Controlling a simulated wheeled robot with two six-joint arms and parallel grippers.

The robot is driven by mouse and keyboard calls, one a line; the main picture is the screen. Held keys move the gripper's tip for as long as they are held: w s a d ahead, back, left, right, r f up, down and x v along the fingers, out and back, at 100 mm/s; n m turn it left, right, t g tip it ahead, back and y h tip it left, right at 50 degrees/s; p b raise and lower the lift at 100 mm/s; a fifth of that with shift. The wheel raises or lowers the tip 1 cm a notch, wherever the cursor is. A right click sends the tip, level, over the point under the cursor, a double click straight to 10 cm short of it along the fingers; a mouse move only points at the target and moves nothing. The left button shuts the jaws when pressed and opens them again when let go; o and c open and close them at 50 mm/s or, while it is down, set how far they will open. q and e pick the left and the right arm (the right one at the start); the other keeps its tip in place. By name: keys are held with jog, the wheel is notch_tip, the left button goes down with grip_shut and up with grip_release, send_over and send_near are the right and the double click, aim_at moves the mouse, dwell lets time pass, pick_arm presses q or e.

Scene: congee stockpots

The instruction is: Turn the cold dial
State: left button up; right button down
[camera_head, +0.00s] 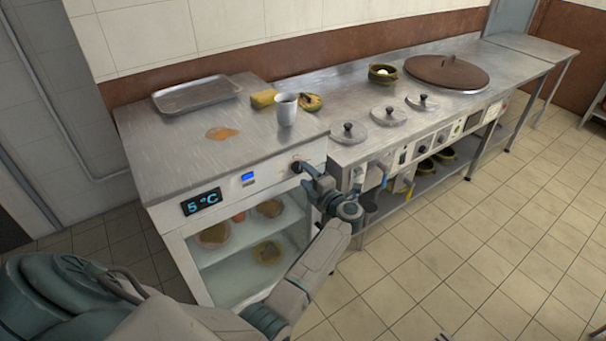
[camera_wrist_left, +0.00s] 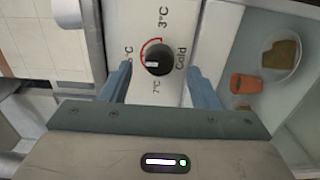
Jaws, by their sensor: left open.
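The cold dial (camera_wrist_left: 160,57) is a round black knob on the white panel, with a white mark, a red arc, the word Cold and degree labels around it. In the head view the dial (camera_head: 297,166) is at the right end of the fridge counter's front panel. My left gripper (camera_wrist_left: 159,72) is open in the wrist view, its two blue fingers to either side of the dial with gaps visible. In the head view my left gripper (camera_head: 310,178) is right at the dial. A display (camera_head: 201,201) on the panel reads 5 °C. My right gripper does not show.
The glass-fronted fridge (camera_head: 245,250) holds several food items below the panel. A white cup (camera_head: 286,109), a yellow sponge (camera_head: 263,99) and a metal tray (camera_head: 196,95) stand on top. The stove counter (camera_head: 400,130) adjoins at right; the tiled floor before it is clear.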

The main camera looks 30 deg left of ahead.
pick_arm(q)
jog(key=b+v, duration=0.1)
jog(key=v, duration=0.7)
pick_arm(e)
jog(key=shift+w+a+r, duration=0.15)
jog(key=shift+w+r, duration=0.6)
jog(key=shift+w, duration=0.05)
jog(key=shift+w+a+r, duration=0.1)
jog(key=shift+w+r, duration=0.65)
pick_arm(q)
jog(key=shift+d, duration=0.1)
